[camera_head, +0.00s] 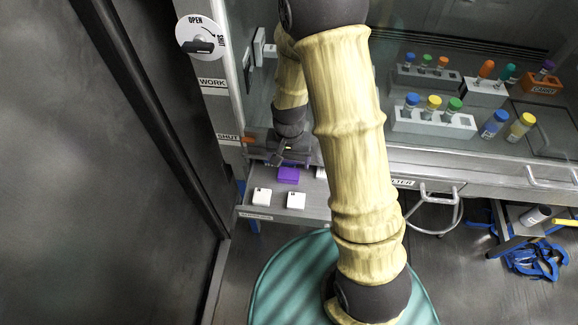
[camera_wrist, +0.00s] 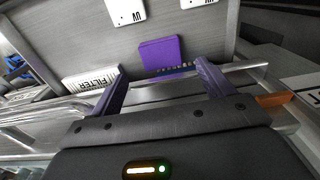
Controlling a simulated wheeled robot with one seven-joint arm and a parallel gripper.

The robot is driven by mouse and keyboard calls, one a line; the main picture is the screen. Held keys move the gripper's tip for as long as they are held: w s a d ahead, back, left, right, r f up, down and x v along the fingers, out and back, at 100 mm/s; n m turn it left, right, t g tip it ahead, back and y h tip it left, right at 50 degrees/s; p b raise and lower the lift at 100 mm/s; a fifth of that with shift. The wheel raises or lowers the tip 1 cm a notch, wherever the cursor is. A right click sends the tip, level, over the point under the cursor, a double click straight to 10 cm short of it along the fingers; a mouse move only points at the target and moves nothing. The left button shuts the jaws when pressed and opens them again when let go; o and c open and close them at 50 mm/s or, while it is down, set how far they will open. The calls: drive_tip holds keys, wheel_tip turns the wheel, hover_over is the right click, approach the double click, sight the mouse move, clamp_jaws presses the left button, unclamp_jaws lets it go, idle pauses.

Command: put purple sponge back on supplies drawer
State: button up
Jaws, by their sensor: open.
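The purple sponge (camera_head: 288,175) lies in the open supplies drawer (camera_head: 312,211), towards its back, in the head view. In the wrist view the sponge (camera_wrist: 161,54) lies flat on the drawer floor (camera_wrist: 85,52), just beyond my fingertips. My gripper (camera_wrist: 160,78) is open, with one purple-grey finger to each side of the sponge's near edge. Nothing is held between the fingers. In the head view my gripper (camera_head: 290,160) is over the back of the drawer, partly dark and hard to make out.
Two white boxes (camera_head: 262,196) (camera_head: 296,200) sit at the drawer's front. A white FILTER box (camera_wrist: 90,82) lies left of the sponge in the wrist view. Racks of coloured-cap vials (camera_head: 432,122) stand on the bench behind glass. A stool (camera_head: 438,196) stands to the right.

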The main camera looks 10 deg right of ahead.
sight(289, 173)
wheel_tip(289, 173, up, 6)
drive_tip(key=shift+f, duration=0.2)
idle(0.5)
